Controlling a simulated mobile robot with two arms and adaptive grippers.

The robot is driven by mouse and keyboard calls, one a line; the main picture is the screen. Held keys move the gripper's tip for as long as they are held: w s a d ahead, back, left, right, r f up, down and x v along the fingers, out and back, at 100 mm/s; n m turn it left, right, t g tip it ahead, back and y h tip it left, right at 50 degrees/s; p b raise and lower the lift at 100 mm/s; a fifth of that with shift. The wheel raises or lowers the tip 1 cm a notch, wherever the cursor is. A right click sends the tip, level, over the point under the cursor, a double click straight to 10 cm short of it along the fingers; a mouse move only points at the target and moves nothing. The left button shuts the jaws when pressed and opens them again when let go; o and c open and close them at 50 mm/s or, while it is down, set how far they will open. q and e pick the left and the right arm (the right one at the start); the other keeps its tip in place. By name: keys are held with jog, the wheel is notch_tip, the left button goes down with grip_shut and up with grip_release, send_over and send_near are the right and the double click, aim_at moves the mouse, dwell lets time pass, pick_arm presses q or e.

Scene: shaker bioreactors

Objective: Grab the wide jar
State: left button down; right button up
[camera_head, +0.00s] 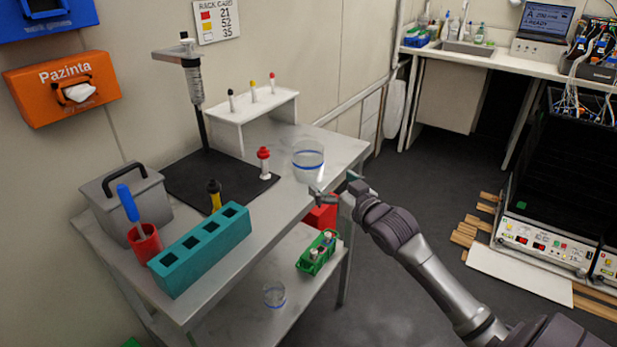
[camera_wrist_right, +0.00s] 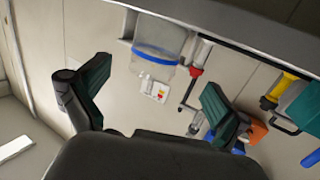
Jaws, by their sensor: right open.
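The wide jar (camera_head: 308,163) is clear with a blue band and stands upright at the right end of the grey table (camera_head: 345,147). It also shows in the right wrist view (camera_wrist_right: 158,50), tilted in the picture, above and between my two fingers. My right gripper (camera_head: 335,188) is open and empty, just off the table's right edge, in front of the jar and slightly to its right. In the right wrist view the open fingers (camera_wrist_right: 153,90) are apart with nothing between them. The jar appears apart from the fingers. My left gripper is not in view.
A red-capped tube (camera_head: 263,162) stands left of the jar, and a white rack (camera_head: 240,117) with several tubes stands behind. A teal block (camera_head: 200,250) is at the front. The lower shelf holds another clear jar (camera_head: 274,295) and a green crate (camera_head: 317,252).

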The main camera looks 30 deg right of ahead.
aim_at(317, 155)
jog(key=shift+t, duration=0.5)
jog(key=w+r, duration=0.1)
jog(key=w, duration=0.1)
jog(key=w+r, duration=0.1)
jog(key=w, duration=0.2)
jog(key=w+d+r, duration=0.1)
jog(key=w, duration=0.2)
jog(key=shift+w+r, duration=0.25)
jog(key=w+p, duration=0.1)
jog(key=w, duration=0.4)
jog(key=shift+w, duration=0.35)
jog(key=c, duration=1.2)
jog(key=shift+c, duration=0.9)
jog(key=shift+d+r, duration=0.1)
